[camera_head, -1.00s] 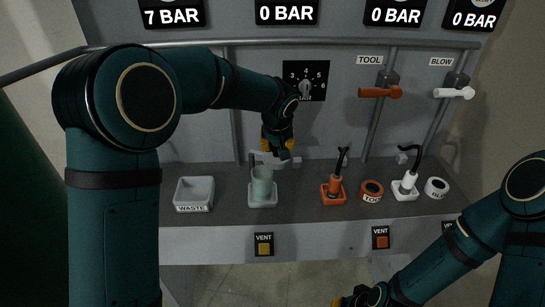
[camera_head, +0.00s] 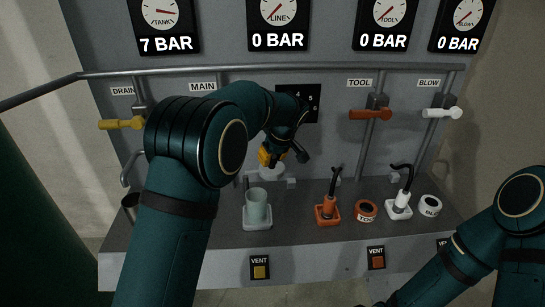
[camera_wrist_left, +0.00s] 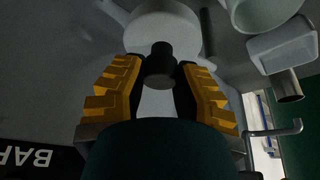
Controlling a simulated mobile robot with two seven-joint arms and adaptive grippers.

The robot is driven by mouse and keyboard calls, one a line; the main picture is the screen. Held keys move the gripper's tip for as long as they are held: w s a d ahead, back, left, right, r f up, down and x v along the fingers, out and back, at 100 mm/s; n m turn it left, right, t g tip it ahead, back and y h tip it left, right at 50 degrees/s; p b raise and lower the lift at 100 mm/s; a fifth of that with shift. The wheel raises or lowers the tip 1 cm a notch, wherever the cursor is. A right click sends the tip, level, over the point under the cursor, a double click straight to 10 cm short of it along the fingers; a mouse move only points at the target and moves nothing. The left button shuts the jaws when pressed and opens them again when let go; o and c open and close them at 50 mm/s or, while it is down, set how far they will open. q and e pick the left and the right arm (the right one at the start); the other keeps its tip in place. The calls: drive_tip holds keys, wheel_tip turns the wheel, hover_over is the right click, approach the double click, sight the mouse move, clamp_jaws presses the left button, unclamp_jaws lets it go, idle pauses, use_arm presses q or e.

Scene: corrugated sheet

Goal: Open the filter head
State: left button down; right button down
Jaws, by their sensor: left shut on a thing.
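My left gripper (camera_head: 268,158) is low in front of the panel, just behind the pale cup. In the left wrist view its yellow-padded fingers (camera_wrist_left: 160,78) are shut on a short dark knob (camera_wrist_left: 159,60). The knob stands on a pale round body (camera_wrist_left: 162,28), which I take to be the filter head; it also shows below the gripper in the head view (camera_head: 272,173). My forearm hides part of the panel. My right arm is at the lower right, with its gripper outside the picture.
A pale cup (camera_head: 256,205) stands in a tray (camera_head: 257,224) on the shelf (camera_head: 290,226). To the right are an orange holder (camera_head: 327,212), orange tape (camera_head: 366,209) and a white holder (camera_head: 399,207). Yellow (camera_head: 120,124), orange (camera_head: 370,114) and white (camera_head: 441,113) valve handles cross the pipes.

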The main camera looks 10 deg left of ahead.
use_arm(q)
drive_tip(key=shift+f, duration=0.1)
drive_tip(key=c, duration=0.6)
unclamp_jaws()
drive_tip(key=shift+a, duration=0.1)
drive_tip(key=shift+c, duration=0.2)
drive_tip(key=v, duration=1.2)
drive_tip(key=shift+w, duration=0.1)
